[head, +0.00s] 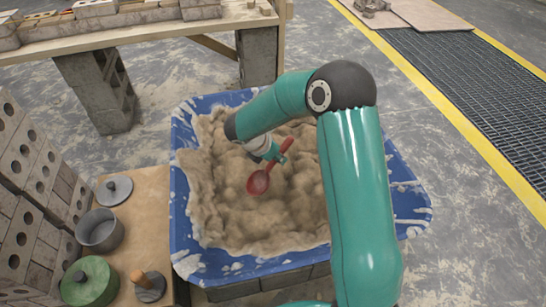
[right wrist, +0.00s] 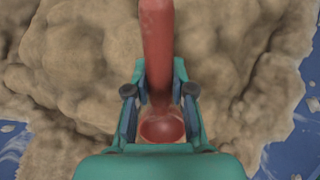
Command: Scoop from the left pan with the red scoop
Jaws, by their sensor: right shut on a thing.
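A blue tub (head: 182,215) full of lumpy tan mortar (head: 225,205) stands in the middle of the head view. It is the only tub I see, so I cannot tell a left pan from another. My right gripper (head: 272,154) is over the mortar, shut on the red scoop (head: 258,183). The scoop slants, its round bowl towards the lower left; I see no mortar in the bowl. I cannot tell whether the bowl touches the mortar. In the right wrist view, the scoop (right wrist: 158,40) runs between the fingers (right wrist: 158,105). My left gripper is not in view.
On a wooden board (head: 150,195) left of the tub are a grey pot (head: 100,230), a grey lid (head: 114,190), a green lidded pot (head: 90,282) and a wooden-handled tool (head: 148,285). Bricks (head: 30,160) are stacked at far left. A wooden bench (head: 130,38) stands behind.

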